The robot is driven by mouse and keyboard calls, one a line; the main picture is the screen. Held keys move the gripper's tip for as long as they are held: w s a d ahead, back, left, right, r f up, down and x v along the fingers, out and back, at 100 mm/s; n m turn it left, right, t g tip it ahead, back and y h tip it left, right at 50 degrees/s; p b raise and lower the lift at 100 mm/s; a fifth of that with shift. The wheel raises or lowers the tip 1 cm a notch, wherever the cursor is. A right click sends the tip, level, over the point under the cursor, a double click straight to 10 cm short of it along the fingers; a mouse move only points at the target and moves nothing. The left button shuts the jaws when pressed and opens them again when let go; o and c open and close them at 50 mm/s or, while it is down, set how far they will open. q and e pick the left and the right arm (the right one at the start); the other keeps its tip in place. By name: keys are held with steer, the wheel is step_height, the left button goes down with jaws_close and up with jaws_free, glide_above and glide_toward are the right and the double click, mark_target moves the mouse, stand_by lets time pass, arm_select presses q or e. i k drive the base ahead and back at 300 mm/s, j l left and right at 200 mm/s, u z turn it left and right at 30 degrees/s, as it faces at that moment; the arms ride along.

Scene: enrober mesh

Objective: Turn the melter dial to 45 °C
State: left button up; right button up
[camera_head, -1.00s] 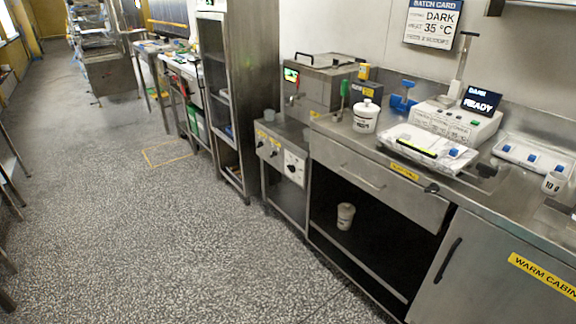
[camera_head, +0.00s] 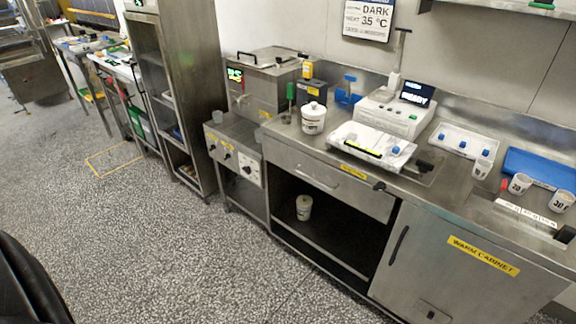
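The melter (camera_head: 272,88) appears to be the lidded steel tank at the left end of the counter. Its small green display (camera_head: 235,75) is lit, but too small to read. Below it, the steel front panel carries a black dial on a white plate (camera_head: 248,169). The dial's marks and setting are too small to read. Smaller black knobs (camera_head: 225,152) sit to its left on the same panel. Neither of my grippers is in view.
A wall card (camera_head: 368,20) reads DARK and 35 °C. The counter holds a white tub (camera_head: 313,118), a white machine with a dark screen (camera_head: 396,110), and a blue tray (camera_head: 538,168). Speckled floor (camera_head: 170,250) in front of the panel is clear. A tall steel rack (camera_head: 185,90) stands left.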

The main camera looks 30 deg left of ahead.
mark_target(247, 170)
steer(key=i+j+z, duration=0.25)
steer(key=j, duration=0.45)
steer(key=j+z, duration=0.25)
steer(key=j, duration=0.45)
steer(key=j+z, duration=0.25)
steer(key=j, duration=1.35)
steer(key=i+j, duration=0.15)
steer(key=j, duration=0.65)
